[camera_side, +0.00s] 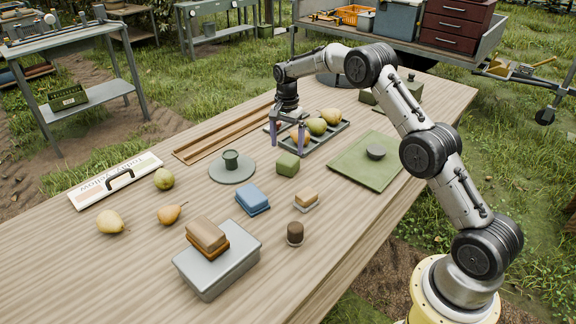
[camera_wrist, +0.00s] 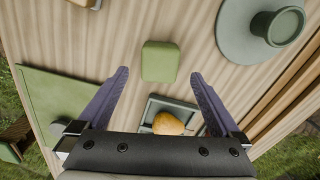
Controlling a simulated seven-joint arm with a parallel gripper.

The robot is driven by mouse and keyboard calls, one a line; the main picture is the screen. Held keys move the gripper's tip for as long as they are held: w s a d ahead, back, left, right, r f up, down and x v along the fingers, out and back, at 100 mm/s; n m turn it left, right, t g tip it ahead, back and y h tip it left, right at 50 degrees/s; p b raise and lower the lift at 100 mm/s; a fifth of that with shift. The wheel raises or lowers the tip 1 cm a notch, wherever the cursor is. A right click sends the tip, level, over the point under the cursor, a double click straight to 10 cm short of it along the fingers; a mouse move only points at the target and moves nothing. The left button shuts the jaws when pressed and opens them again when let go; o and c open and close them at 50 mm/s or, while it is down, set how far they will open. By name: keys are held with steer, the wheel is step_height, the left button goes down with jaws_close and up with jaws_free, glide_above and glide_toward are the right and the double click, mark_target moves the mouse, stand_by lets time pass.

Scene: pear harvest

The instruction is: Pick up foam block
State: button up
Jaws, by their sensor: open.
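The foam block, a small green block with rounded edges (camera_side: 288,163), lies on the wooden table near the front end of the pear tray. In the wrist view the green block (camera_wrist: 159,61) lies ahead, centred between the two finger lines. My gripper (camera_side: 287,141) points down with its purple fingers spread and nothing between them. It is above the table, slightly behind the block in the side view. In the wrist view my fingers (camera_wrist: 160,76) reach toward the block on either side, apart from it.
The dark pear tray (camera_side: 322,142) is beside my fingers. A round grey-green plate with a spool (camera_side: 232,173) lies left, a green mat with a dark puck (camera_side: 352,175) right. A blue block (camera_side: 252,199), tan sponge (camera_side: 307,199) and dark cylinder (camera_side: 295,233) stand in front.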

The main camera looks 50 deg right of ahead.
mark_target(288, 158)
steer(key=f, duration=0.8)
steer(key=shift+w+d, duration=0.1)
steer(key=shift+d, duration=0.25)
steer(key=shift+c, duration=0.3)
steer(key=c, duration=1.2)
